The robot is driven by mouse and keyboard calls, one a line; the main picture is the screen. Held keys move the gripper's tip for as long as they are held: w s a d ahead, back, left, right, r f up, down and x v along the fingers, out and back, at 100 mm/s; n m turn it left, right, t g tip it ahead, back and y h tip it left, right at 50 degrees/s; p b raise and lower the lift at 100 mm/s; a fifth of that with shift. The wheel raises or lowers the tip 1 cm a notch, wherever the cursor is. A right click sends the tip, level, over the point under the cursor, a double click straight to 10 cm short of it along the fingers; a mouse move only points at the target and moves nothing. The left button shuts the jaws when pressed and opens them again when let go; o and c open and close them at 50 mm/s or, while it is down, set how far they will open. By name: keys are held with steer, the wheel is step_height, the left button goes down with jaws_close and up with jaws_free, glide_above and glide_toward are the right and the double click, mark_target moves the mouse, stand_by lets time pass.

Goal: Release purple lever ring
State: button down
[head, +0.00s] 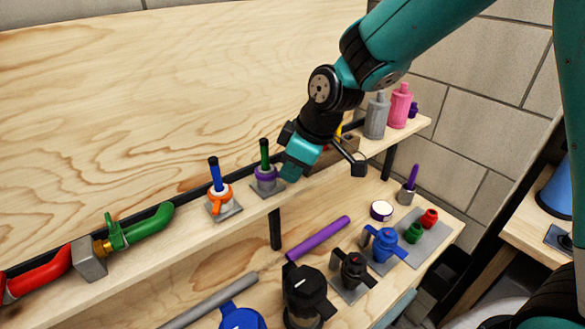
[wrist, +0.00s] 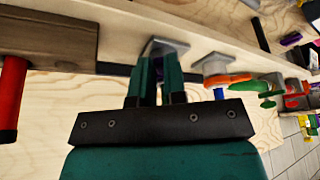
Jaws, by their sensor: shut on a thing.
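The purple lever ring (head: 266,174) sits around a grey fitting with a black-tipped green stem (head: 264,152) on the upper shelf. My gripper (head: 283,173) reaches it from the right, with its teal fingers at the ring's lever side. In the wrist view the fingers (wrist: 157,78) are close together in front of the grey square base (wrist: 160,44), and a little purple shows between them. My gripper is shut on the purple lever; the fingers hide most of it.
To the left on the same shelf stands a fitting with an orange lever ring (head: 220,196) and blue stem. Beyond it are green (head: 145,228) and red pipes. Grey (head: 377,117) and pink bottles stand at right. The lower shelf holds a purple rod (head: 318,239) and several valves.

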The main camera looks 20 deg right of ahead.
steer(key=c, duration=1.2)
jaws_free()
steer(key=shift+o, duration=0.2)
steer(key=b+v, duration=0.2)
steer(key=v, duration=1.5)
steer(key=shift+r+b, duration=0.15)
steer(key=shift+b, duration=0.15)
steer(key=shift+s+d, duration=0.1)
steer(key=shift+d, duration=0.05)
